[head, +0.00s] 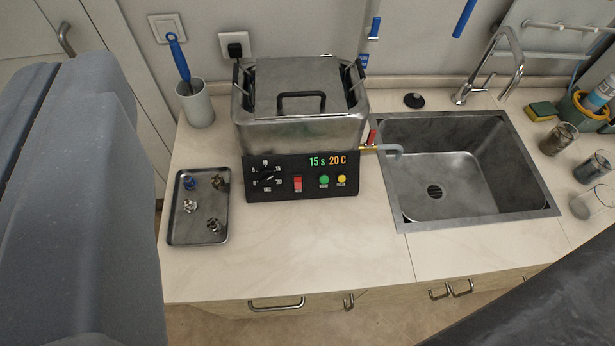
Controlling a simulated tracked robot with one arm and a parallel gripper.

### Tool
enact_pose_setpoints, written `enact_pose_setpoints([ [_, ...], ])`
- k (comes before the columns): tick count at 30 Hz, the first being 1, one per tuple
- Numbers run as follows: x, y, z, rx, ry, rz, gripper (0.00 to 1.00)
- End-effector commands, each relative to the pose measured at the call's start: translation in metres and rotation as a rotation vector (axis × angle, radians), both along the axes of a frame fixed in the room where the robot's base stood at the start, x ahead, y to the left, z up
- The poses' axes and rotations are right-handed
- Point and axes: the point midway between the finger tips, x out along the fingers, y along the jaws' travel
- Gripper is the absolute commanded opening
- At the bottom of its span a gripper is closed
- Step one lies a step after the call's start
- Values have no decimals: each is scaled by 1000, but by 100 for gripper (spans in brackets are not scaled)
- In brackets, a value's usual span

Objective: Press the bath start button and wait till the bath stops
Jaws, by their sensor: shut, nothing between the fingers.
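The bath (300,112) is a steel box with a lid and a black handle, standing on the counter at the centre. Its lid looks closed. Its black front panel (302,190) carries a dial (267,177), a red switch (298,184), a round green button (324,180) and a round yellow button (342,180). The small labels under the buttons are hard to read; the green one seems to say start. The display (327,161) reads 15 s in green and 20 C in orange. My gripper's fingers do not show in the head view.
A metal tray (200,238) with several small parts lies left of the bath. A cup (196,105) with a blue-handled brush stands behind it. A tap with a red lever (372,137) juts out at the bath's right, beside the sink (470,190). The counter before the panel is clear.

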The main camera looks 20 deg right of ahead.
Motion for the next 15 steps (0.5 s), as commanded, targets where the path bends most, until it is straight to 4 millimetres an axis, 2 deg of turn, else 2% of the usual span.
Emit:
enact_pose_setpoints([
  [1, 13, 6, -15, 43, -2, 7, 0],
  [5, 61, 23, -55, 259, -47, 11, 0],
  [7, 93, 25, -85, 420, -79, -11, 0],
  [11, 145, 12, -144, 706, -149, -103, 0],
  [15, 182, -18, -210, 948, -231, -245, 0],
])
